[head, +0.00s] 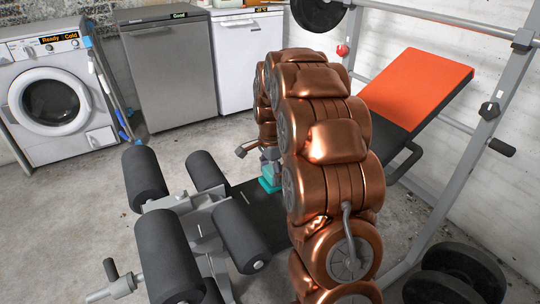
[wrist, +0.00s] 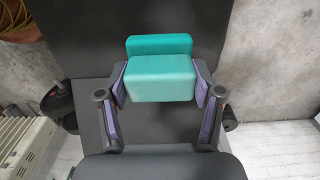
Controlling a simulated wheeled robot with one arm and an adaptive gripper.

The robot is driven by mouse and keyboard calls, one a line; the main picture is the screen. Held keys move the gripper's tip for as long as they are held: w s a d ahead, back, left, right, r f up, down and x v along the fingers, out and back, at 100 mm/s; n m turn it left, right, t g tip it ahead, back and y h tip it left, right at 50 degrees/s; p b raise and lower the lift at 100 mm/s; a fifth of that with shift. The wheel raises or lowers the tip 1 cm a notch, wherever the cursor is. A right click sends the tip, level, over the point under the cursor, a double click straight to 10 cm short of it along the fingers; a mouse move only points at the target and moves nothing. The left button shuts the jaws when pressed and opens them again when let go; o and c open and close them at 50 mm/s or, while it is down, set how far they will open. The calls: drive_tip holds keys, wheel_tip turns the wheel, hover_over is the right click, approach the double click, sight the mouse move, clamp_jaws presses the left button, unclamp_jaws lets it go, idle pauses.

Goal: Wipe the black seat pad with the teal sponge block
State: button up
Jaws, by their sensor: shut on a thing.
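The teal sponge block (wrist: 160,78) sits between the two fingers of my gripper (wrist: 160,88) in the wrist view, with a finger pressed on each side. In the head view a small part of the sponge (head: 268,184) shows at the left edge of my copper arm, low over the black seat pad (head: 262,212). The pad (wrist: 85,35) also shows as a dark surface behind the sponge in the wrist view. My arm hides much of the pad and most of my gripper in the head view. I cannot tell whether the sponge touches the pad.
Black foam rollers (head: 147,178) on a grey frame stand left of the pad. An orange-topped backrest (head: 418,92) slopes up at the right, beside a barbell rack. Weight plates (head: 455,272) lie at lower right. A washing machine (head: 50,95) and grey appliance (head: 170,70) stand behind.

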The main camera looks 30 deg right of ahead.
drive_tip(key=shift+r+p, duration=1.1)
drive_tip(key=shift+r, duration=1.45)
